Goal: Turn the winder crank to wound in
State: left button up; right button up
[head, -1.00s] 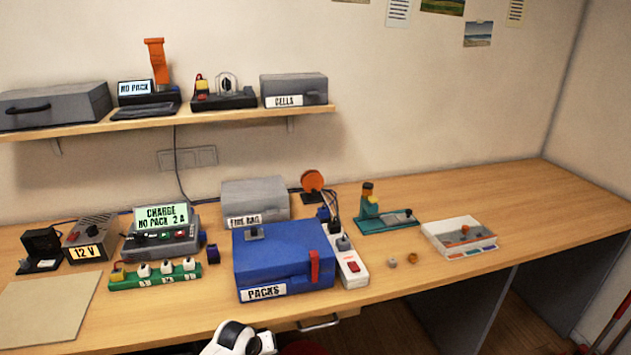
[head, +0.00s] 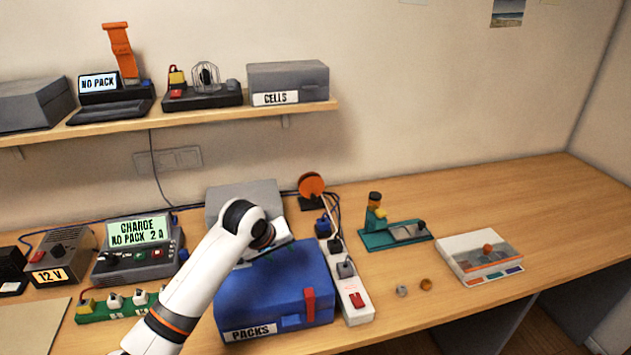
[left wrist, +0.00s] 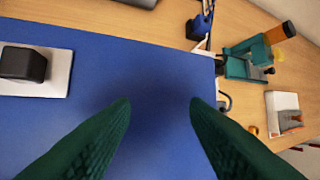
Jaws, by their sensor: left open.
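The likely winder is an orange disc (head: 311,185) on a dark stand at the back of the bench, with a pale cord running down from it. I cannot make out its crank or how it is set. A small blue block (head: 322,228) stands just in front of it and also shows in the left wrist view (left wrist: 199,27). My left gripper (head: 285,247) is over the lid of the blue PACKS box (head: 262,305), left of and nearer than the disc. In the left wrist view its green fingers (left wrist: 160,106) are apart with nothing between them. My right gripper is out of view.
A white power strip (head: 359,314) with a red switch stands right of the box. A teal stand (head: 385,239) and a white tray (head: 456,243) are further right. A grey box (head: 230,195) is behind my arm. The bench's right end is clear.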

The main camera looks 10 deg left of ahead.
aim_at(310, 184)
jog(key=i, duration=1.05)
